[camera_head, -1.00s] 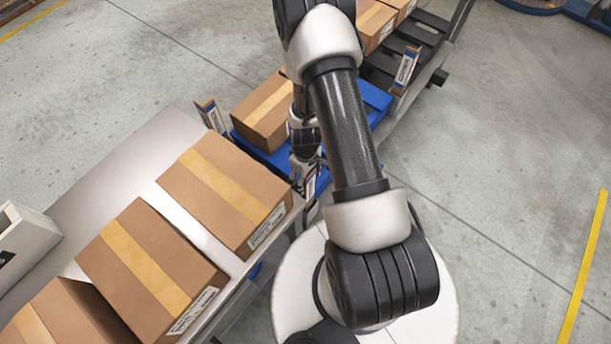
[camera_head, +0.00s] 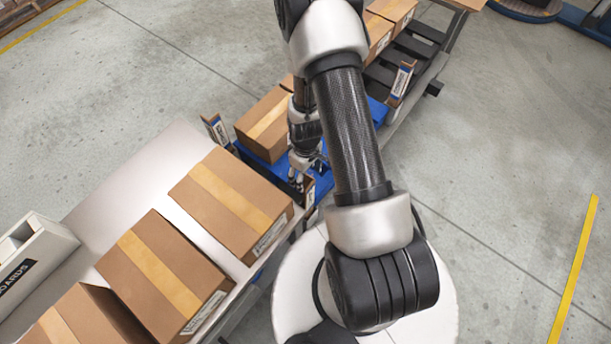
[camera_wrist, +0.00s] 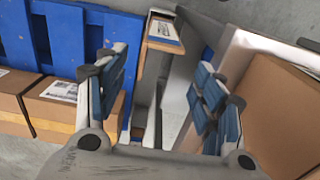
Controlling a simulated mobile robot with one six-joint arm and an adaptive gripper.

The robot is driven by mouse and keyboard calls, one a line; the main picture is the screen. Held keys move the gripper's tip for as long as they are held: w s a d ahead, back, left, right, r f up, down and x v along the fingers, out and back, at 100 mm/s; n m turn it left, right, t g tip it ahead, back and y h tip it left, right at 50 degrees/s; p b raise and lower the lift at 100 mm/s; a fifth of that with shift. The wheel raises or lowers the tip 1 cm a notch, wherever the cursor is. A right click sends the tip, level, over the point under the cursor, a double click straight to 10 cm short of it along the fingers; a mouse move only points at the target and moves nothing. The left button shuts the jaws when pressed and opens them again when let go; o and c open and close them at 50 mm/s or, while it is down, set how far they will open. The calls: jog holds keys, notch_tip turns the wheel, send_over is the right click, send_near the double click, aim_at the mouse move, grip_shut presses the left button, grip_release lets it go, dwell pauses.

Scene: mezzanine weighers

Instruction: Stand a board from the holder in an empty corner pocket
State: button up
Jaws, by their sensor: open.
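The white board holder (camera_head: 30,262), with "OARDS" legible on its side, stands at the left edge of the head view. A blue pallet (camera_head: 258,168) carries cartons; it also shows in the wrist view (camera_wrist: 65,35). Labelled brown boards stand upright at its left corner (camera_head: 216,130) and right corner (camera_head: 402,82). Another board (camera_head: 309,192) shows at the near corner, beside my gripper (camera_head: 302,176). In the wrist view my gripper (camera_wrist: 162,98) is open, its blue-padded fingers apart. A labelled board (camera_wrist: 165,32) shows beyond them. My arm hides part of the pallet.
Several taped cartons (camera_head: 230,200) lie on the grey bench (camera_head: 130,165) close to my gripper's left. A dark roller conveyor (camera_head: 412,47) with cartons lies behind. The floor (camera_head: 490,150) on the right is clear.

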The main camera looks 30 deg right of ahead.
jog(key=w+a+r+m+t, duration=0.1)
jog(key=a+r, duration=0.1)
jog(key=r, duration=1.1)
jog(key=w+a+r+m+t, duration=0.1)
jog(key=a+r, duration=0.2)
jog(key=r, duration=1)
jog(key=s+a+r+m+t, duration=0.1)
jog(key=s+a+r, duration=0.1)
jog(key=s+r, duration=0.5)
jog(key=s+a+r+m+t, duration=0.1)
jog(key=s+a+r, duration=0.2)
jog(key=s+r, duration=0.5)
jog(key=shift+s+a+r+t, duration=0.3)
jog(key=shift+a+r, duration=0.05)
jog(key=shift+r, duration=0.35)
jog(key=shift+f+b, duration=0.4)
jog(key=shift+f, duration=0.15)
